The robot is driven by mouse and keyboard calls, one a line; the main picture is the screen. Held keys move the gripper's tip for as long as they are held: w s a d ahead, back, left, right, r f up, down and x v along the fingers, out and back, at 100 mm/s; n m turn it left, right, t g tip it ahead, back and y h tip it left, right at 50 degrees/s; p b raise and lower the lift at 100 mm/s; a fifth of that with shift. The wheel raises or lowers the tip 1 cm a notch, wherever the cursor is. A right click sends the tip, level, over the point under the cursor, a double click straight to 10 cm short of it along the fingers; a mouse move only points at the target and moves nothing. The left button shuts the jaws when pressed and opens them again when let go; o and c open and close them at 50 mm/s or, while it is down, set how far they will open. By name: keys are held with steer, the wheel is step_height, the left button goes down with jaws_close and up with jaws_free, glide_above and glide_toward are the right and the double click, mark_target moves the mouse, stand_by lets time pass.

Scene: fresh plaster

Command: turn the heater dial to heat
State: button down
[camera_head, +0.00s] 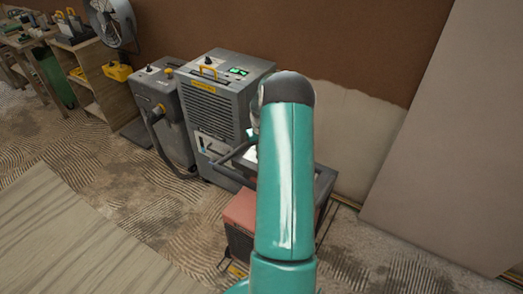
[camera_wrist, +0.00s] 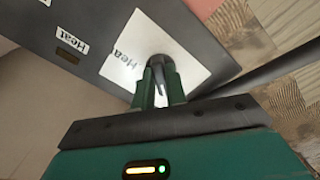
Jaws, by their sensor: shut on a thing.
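The heater (camera_head: 243,212) is a red box with a dark frame, low at the centre of the head view, partly hidden behind my teal arm. In the wrist view its dark grey panel (camera_wrist: 95,22) carries a white plate (camera_wrist: 195,50) and a white "Heat" label (camera_wrist: 72,48). "Heat" is also printed on the plate's left side. My gripper (camera_wrist: 160,82) is at the plate, its green fingers shut on the dark dial (camera_wrist: 159,66). The fingers cover most of the dial, and I cannot tell which setting it points to. The head view hides my gripper.
A grey dehumidifier-like unit (camera_head: 215,130) stands behind and left of the heater, with a smaller grey machine (camera_head: 160,110) beside it. A wooden shelf (camera_head: 100,80) and a fan (camera_head: 112,22) are farther left. A large board (camera_head: 450,130) leans at the right.

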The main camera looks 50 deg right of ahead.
steer(key=m, duration=0.6)
steer(key=shift+w+a, duration=0.1)
steer(key=shift+w, duration=0.05)
steer(key=m, duration=0.6)
steer(key=shift+w, duration=0.1)
steer(key=m, duration=0.5)
steer(key=shift+w+m, duration=0.1)
steer(key=shift+m, duration=2.6)
steer(key=c, duration=1.4)
jaws_free()
steer(key=shift+c, duration=0.2)
